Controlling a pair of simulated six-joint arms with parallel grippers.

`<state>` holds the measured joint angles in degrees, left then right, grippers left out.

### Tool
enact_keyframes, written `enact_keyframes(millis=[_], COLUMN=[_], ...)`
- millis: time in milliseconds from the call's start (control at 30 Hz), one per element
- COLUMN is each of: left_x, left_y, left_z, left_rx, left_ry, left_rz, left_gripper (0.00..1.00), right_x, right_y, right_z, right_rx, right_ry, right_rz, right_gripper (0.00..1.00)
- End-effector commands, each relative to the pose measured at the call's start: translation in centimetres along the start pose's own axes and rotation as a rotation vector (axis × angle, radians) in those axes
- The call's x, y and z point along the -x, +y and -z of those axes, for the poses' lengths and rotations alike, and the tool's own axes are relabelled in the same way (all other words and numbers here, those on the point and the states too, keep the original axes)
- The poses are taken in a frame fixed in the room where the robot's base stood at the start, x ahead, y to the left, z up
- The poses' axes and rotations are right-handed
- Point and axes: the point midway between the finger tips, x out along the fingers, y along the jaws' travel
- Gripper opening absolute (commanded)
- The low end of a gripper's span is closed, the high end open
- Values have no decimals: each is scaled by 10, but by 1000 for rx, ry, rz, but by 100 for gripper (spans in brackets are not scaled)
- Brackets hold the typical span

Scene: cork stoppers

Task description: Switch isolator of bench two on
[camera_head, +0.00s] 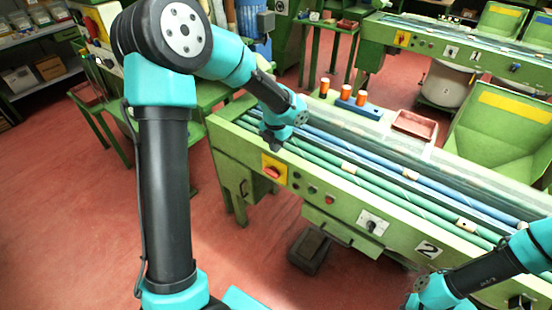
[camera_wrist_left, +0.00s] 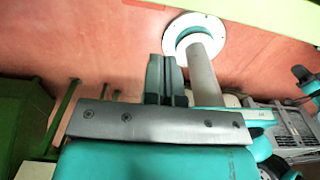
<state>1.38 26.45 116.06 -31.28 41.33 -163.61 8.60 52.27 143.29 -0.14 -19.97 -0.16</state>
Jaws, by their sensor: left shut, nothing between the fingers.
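Bench two is the green bench (camera_head: 318,205) with a number 2 plate (camera_head: 428,250) on its front. Its isolator is a red rotary handle (camera_head: 272,172) on a yellow plate at the left end of the front panel. The picture is too small to read the handle's position surely. My left gripper (camera_head: 273,146) is above the isolator near the bench's top edge, apart from the handle. In the left wrist view its fingers (camera_wrist_left: 165,72) are together and empty; the isolator does not show there. My right gripper (camera_head: 415,302) is low at the bottom right, partly cut off, its fingers unclear.
A black rotary switch (camera_head: 372,226) and small buttons (camera_head: 330,200) sit right of the isolator. Corks lie along coloured rails (camera_head: 400,190) on top. Orange spools (camera_head: 343,93) and a red tray (camera_head: 414,125) stand behind.

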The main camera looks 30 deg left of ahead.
Motion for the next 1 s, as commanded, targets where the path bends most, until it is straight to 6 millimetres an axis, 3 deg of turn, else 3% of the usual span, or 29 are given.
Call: enact_keyframes(millis=[700, 1000], left_x=[-111, -134], left_y=[0, 0], left_z=[1, 0], left_rx=[0, 0], left_ry=[5, 1], left_rz=[1, 0], left_gripper=[0, 0], right_x=[0, 0], right_y=[0, 0], right_z=[0, 0], right_rx=[0, 0], right_ry=[0, 0], right_rz=[0, 0], right_gripper=[0, 0])
